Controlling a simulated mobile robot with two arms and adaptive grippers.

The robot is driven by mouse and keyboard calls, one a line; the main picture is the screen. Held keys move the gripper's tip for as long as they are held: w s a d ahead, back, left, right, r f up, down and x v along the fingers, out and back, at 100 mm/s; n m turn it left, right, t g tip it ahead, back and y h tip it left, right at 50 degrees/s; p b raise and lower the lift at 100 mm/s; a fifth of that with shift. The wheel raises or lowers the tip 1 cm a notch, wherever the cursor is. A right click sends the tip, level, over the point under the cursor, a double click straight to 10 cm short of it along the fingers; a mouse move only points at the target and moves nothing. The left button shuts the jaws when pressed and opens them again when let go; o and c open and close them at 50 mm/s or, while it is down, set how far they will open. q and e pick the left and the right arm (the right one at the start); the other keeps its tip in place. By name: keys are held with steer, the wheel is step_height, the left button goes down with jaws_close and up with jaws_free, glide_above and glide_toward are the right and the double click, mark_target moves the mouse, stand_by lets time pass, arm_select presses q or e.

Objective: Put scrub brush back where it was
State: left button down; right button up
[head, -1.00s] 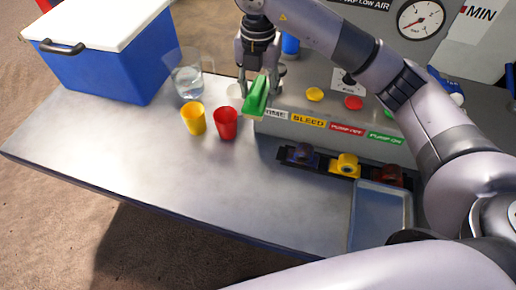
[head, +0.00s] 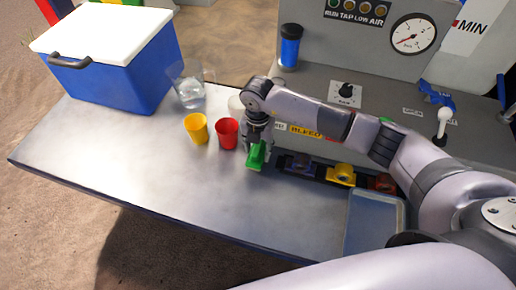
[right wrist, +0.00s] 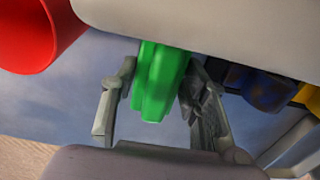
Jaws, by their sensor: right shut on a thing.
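The green scrub brush (head: 256,158) is in my right gripper (head: 258,146), just right of the red cup in the head view. In the right wrist view the green brush (right wrist: 160,82) sits between the two fingers of the right gripper (right wrist: 158,100), which is shut on it. The brush is over the metal table (head: 180,180); I cannot tell if it touches the surface. The upper part of the brush is hidden by the gripper. My left gripper is not in view.
A red cup (head: 227,134) stands close left of the brush, with a yellow cup (head: 196,128) and clear pitcher (head: 188,88) beyond. A dark rack with a yellow piece (head: 341,175) and a grey tray (head: 373,226) lie to the right. The front table is clear.

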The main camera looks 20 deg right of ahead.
steer(key=shift+f, duration=0.7)
steer(key=shift+f, duration=0.2)
steer(key=o, duration=1.1)
